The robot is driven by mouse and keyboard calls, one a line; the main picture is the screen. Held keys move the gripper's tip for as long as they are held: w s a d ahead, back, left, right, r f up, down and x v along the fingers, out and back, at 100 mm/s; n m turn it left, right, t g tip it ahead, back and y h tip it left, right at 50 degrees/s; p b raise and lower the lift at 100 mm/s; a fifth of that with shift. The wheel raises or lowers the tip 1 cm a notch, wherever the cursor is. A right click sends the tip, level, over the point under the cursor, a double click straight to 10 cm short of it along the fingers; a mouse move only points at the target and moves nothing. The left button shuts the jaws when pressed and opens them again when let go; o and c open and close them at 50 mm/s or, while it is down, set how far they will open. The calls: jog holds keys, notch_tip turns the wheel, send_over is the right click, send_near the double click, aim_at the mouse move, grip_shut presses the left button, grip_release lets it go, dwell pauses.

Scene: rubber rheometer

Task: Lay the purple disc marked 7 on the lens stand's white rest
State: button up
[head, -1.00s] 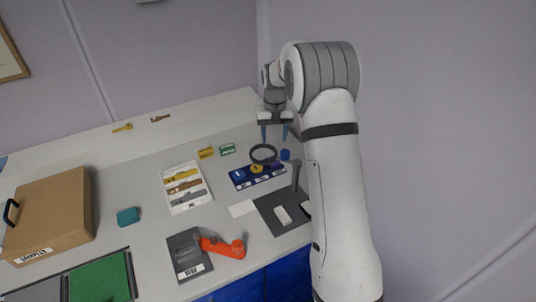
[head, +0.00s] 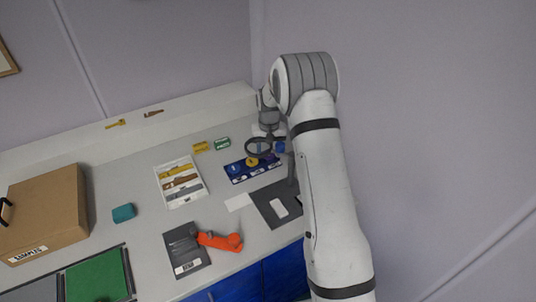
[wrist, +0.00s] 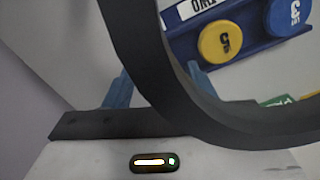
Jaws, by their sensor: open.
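The lens stand has a dark ring (head: 258,147) on a post, a dark base (head: 262,205) and a white rest (head: 279,207), which looks empty. My gripper (head: 266,147) is low behind the ring in the head view. In the wrist view its open blue fingers (wrist: 160,86) are partly hidden by the ring (wrist: 165,80), which crosses close to the camera. I see nothing between the fingers. No disc marked 7 can be made out. A blue rack (wrist: 238,30) holds a yellow disc marked 5 (wrist: 220,42) and a blue disc marked 3 (wrist: 288,16).
A small blue object (head: 280,147) sits right of the ring. A white tray (head: 164,186), an orange tool (head: 220,241) and a cardboard box (head: 45,215) are to the left.

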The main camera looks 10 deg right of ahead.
jog(key=shift+c, duration=0.3)
jog(key=c, duration=0.7)
